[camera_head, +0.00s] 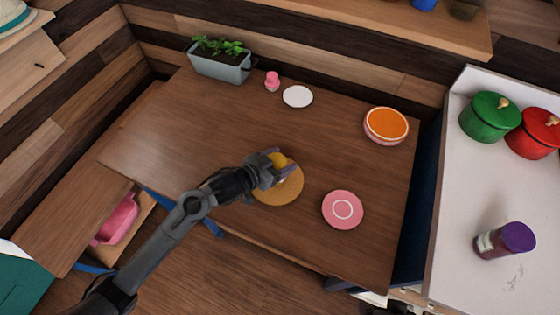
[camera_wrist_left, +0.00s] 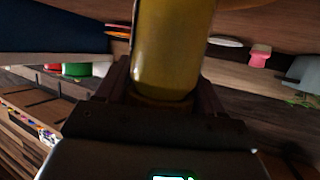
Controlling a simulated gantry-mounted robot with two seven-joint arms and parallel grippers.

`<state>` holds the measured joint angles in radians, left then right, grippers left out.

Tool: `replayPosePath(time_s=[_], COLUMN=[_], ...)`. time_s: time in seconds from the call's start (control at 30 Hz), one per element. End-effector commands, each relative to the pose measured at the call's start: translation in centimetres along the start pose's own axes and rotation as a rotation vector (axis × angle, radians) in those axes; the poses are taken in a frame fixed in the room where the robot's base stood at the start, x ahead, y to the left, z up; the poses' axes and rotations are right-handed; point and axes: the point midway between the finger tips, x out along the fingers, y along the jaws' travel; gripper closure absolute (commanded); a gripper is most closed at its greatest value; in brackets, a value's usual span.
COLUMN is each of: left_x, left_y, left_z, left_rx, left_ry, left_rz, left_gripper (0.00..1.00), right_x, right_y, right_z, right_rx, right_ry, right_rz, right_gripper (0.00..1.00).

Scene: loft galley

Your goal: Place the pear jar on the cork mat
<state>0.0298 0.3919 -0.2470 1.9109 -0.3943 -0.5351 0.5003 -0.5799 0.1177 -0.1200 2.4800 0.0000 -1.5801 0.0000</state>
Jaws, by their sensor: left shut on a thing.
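The pear jar shows as a small yellow top (camera_head: 277,160) between my gripper's fingers in the head view. In the left wrist view the yellow jar (camera_wrist_left: 172,45) fills the space between the fingers. My left gripper (camera_head: 270,169) is shut on it. The cork mat (camera_head: 288,193) is a round tan disc on the wooden table; the gripper and jar cover its upper left part. I cannot tell whether the jar touches the mat or is above it. My right gripper is not in view.
A pink plate (camera_head: 343,210) lies right of the mat. Orange-topped stacked dishes (camera_head: 386,125), a white plate (camera_head: 297,96), a pink cupcake-like item (camera_head: 272,81) and a planter (camera_head: 220,65) stand farther back. The table's left part is clear.

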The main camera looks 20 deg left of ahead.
Motion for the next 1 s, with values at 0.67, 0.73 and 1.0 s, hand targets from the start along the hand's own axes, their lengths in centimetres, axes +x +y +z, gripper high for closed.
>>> replayPosePath(time_s=[0.67,0.73,1.0], left_x=[0.1,0.1,-0.9], left_y=[0.0,0.0,0.0], left_z=[0.2,0.2,-0.1], left_rx=[0.000,0.000,0.000], left_ry=[0.001,0.001,-0.001], left_rz=[0.000,0.000,0.000], left_gripper=[0.07,0.07,0.07], right_x=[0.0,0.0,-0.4], right_y=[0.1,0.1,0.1], right_z=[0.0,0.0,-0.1], right_rx=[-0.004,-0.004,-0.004], right_ry=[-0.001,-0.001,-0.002], right_rz=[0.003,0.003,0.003], right_gripper=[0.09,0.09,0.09])
